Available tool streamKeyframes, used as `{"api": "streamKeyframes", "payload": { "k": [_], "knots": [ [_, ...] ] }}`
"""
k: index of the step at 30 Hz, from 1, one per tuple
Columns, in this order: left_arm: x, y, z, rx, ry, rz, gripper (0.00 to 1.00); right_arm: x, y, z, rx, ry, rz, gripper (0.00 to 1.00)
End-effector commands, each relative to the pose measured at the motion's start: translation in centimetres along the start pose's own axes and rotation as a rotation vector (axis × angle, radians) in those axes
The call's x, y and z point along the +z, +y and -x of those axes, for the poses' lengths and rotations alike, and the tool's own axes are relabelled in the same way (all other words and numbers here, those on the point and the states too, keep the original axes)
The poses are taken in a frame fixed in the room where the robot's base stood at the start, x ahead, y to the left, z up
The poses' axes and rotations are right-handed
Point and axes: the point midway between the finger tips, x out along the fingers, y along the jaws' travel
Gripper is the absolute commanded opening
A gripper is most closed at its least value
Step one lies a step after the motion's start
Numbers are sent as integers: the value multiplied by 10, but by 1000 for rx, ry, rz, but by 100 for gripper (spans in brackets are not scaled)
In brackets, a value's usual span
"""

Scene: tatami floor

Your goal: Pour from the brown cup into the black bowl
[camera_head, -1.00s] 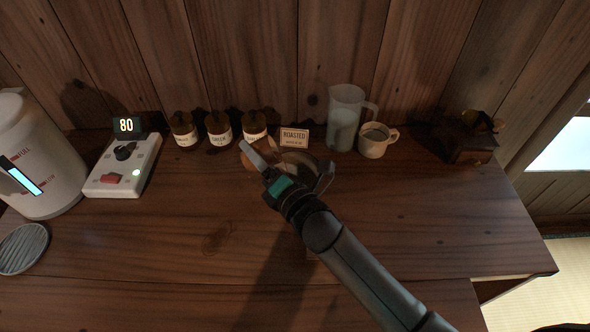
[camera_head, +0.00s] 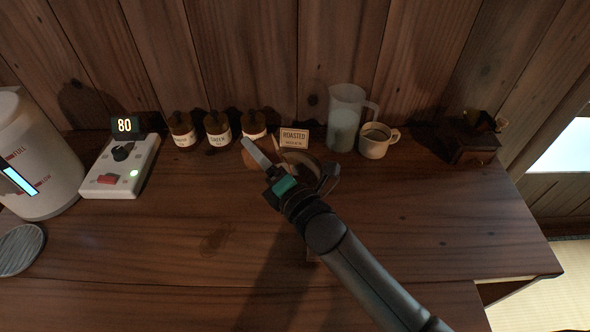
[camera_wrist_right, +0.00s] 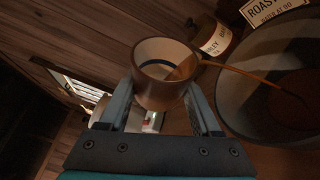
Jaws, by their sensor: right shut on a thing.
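My right gripper (camera_head: 264,160) is shut on the brown cup (camera_wrist_right: 165,88). In the right wrist view, its fingers (camera_wrist_right: 160,100) are on either side of the cup, which looks tilted. Some brown content shows inside it. In the head view the cup (camera_head: 251,160) is mostly hidden by my gripper. The dark bowl (camera_wrist_right: 232,108) is beside the cup, with dark brown content inside; in the head view it is largely hidden behind my gripper. A thin brown streak (camera_wrist_right: 250,75) runs from the cup's rim over the bowl and looks like a stream. My left gripper is out of view.
A "ROASTED" sign (camera_head: 294,138) stands behind the bowl. Several labelled jars (camera_head: 218,129) are to its left; a clear pitcher (camera_head: 343,118) and a cream mug (camera_head: 375,141) to its right. A control box (camera_head: 120,168) and white kettle (camera_head: 35,155) are left.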

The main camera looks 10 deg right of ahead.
Motion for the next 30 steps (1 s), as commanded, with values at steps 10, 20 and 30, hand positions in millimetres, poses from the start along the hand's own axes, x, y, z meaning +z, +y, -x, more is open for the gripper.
{"api": "streamKeyframes", "payload": {
  "k": [10,20,30],
  "knots": [
    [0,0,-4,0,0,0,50,4,-4,2,15,-6,-35,3],
    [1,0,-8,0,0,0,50,6,-8,4,28,-11,-69,3],
    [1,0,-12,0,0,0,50,9,-11,5,43,-17,-104,3]
  ]
}}
